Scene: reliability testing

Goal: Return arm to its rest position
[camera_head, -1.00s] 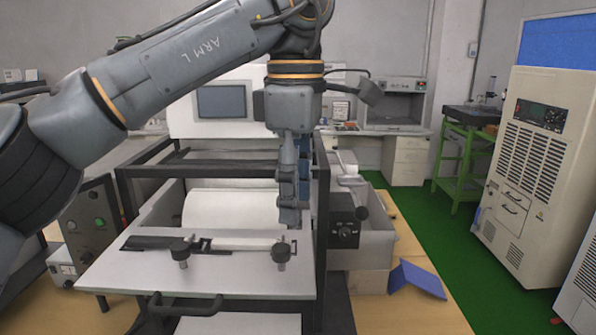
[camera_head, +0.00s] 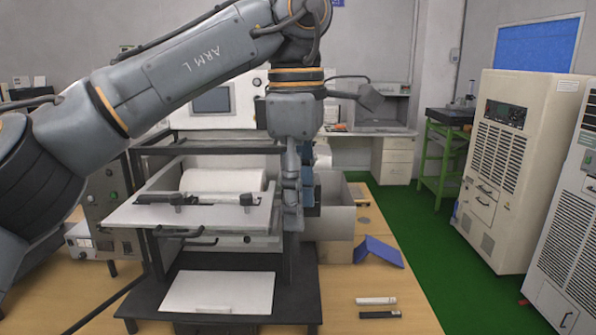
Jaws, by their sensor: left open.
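My left arm comes in from the left and bends down at the wrist. My left gripper (camera_head: 293,213) points down in front of the test machine's right-hand post and hides part of it. It is open, and nothing shows between its fingers. The machine's pale plate (camera_head: 190,216) with two dark knobs is to the left of the gripper. My right gripper is not in view.
A white plate (camera_head: 215,291) lies on the machine's dark base. A blue angled piece (camera_head: 379,251), a white bar (camera_head: 376,301) and a black bar (camera_head: 379,315) lie on the wooden table (camera_head: 352,281) to the right. Cream cabinets (camera_head: 518,150) stand on the green floor.

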